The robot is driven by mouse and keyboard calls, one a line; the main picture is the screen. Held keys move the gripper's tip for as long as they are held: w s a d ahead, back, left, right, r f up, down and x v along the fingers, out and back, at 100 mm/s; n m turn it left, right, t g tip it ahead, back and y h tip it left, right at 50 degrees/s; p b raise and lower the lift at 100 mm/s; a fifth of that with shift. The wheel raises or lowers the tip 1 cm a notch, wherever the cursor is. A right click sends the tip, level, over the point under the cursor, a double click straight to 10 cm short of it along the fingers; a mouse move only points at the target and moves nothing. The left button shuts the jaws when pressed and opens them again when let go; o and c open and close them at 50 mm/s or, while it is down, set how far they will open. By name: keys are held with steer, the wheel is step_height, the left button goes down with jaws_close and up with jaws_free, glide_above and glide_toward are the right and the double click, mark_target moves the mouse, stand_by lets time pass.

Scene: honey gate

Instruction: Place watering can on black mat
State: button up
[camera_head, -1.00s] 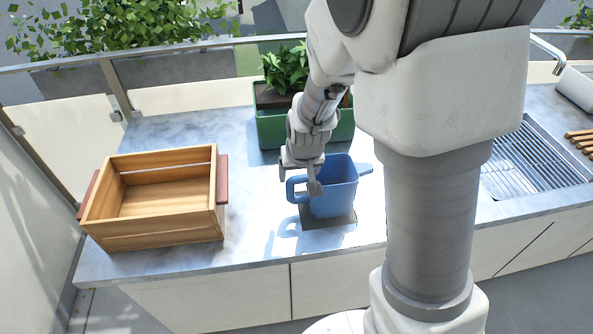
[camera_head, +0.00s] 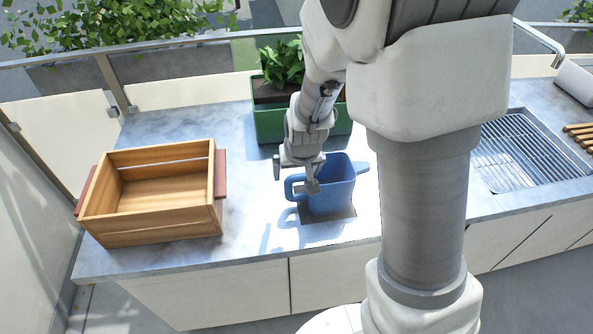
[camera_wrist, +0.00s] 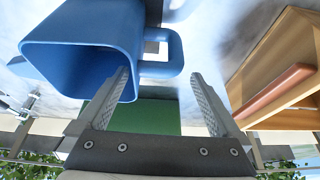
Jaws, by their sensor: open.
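The blue watering can (camera_head: 334,192) stands upright on the black mat (camera_head: 330,220), its handle to the left and spout to the right. The mat's front part shows; the can covers the rest. My gripper (camera_head: 295,178) is open at the can's handle side, with one finger left of the handle and the other in front of the can's left rim. In the wrist view, the can (camera_wrist: 88,45) fills the upper left, and its handle (camera_wrist: 172,55) lies beyond the open fingertips (camera_wrist: 161,80). The left finger overlaps the can's rim; I cannot tell if they touch.
A wooden crate (camera_head: 150,235) stands to the left on the counter. A green planter (camera_head: 268,125) with a leafy plant is behind my gripper. A sink with a drying rack (camera_head: 530,155) is at the right. The counter between crate and mat is clear.

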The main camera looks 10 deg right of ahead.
steer(key=s+d+r+p, duration=0.1)
steer(key=s+d+r, duration=0.1)
steer(key=s+r, duration=0.8)
steer(key=s+d+r+t+p, duration=0.1)
steer(key=s+d+r+p, duration=0.1)
steer(key=s+r, duration=0.8)
step_height(320, 180, up, 4)
steer(key=shift+s+d+r, duration=0.15)
steer(key=shift+s+d, duration=0.05)
steer(key=shift+d, duration=0.2)
stand_by(0.6)
